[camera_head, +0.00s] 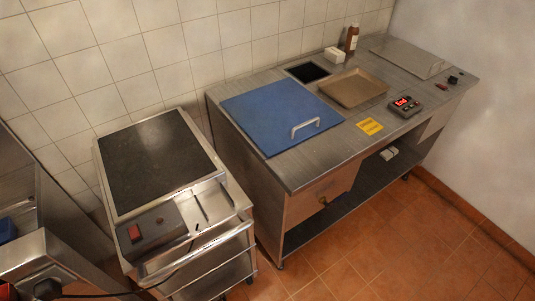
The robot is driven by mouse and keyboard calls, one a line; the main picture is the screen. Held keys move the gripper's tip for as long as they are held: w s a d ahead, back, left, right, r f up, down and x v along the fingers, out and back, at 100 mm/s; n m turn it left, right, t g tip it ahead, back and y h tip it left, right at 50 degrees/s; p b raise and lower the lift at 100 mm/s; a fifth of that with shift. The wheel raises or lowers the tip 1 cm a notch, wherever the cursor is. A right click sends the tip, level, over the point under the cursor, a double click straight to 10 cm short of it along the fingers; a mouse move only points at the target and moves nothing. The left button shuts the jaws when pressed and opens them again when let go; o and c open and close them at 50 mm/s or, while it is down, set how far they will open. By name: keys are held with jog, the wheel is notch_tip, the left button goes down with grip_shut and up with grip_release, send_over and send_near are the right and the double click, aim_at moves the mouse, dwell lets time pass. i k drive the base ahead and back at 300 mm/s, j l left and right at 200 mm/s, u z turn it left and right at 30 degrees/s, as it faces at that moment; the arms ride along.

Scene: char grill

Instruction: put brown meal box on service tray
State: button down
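A shallow tan-brown tray (353,88) lies flat on the steel counter, right of the blue lid, and looks empty. It is the only tray-like thing I can make out; whether it is the service tray I cannot tell for certain. I cannot make out a brown meal box in this view. My gripper is not in view.
The steel counter (310,165) also bears a blue lid (275,108) with a handle, a dark square (307,72), a white box (334,55), a brown bottle (352,38), a yellow card (370,126) and a red-lit device (405,106). A griddle cart (160,165) stands left. Tiled floor (400,240) is clear.

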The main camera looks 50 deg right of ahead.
aim_at(353, 89)
jog(key=l+z, duration=0.35)
jog(key=l, duration=1.1)
